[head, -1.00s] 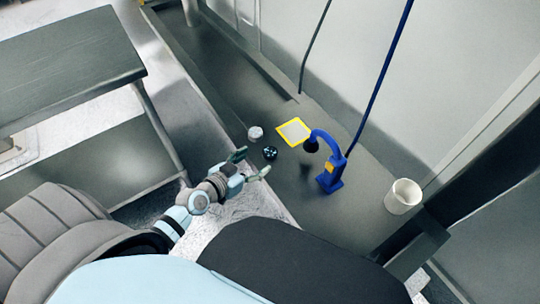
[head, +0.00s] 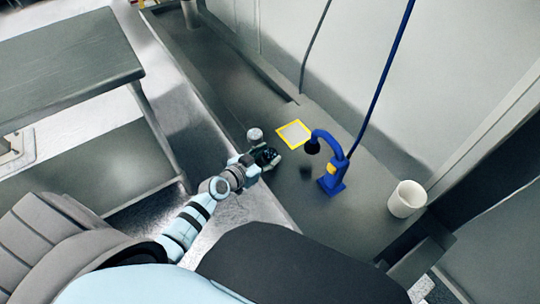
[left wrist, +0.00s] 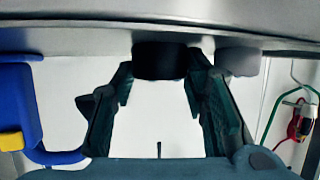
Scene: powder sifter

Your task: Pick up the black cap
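The black cap (head: 268,153) sits on the grey counter in the head view, with my left gripper (head: 266,160) around it. In the left wrist view the black cap (left wrist: 160,60) is between the tips of my left gripper (left wrist: 160,80). The fingers are spread wide, one on each side of the cap, and look open. Whether a fingertip touches the cap is hard to tell. My right gripper is not in view.
A small grey-white round piece (head: 254,135) stands close beside the cap. A yellow-framed square (head: 294,133) lies behind, with a blue stand (head: 331,180) and white cup (head: 406,199) to the right.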

